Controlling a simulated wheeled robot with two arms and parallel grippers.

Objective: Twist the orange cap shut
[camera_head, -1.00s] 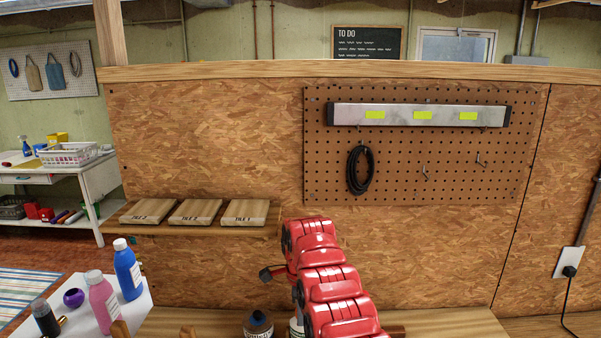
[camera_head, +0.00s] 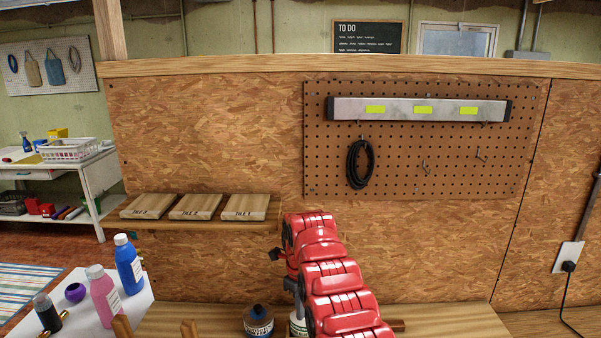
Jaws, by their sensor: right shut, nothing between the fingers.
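I see no orange cap in this view. A dark jar or bottle with a dark top and a label (camera_head: 258,322) stands on the bench at the bottom middle. My left gripper is out of view.
A shelf (camera_head: 152,222) with wooden tiles is on the board wall. A white side table (camera_head: 133,312) at lower left holds a blue bottle (camera_head: 128,264), a pink bottle (camera_head: 104,297), a dark bottle (camera_head: 46,314) and a purple round object (camera_head: 75,292). The bench (camera_head: 455,321) is bare at right.

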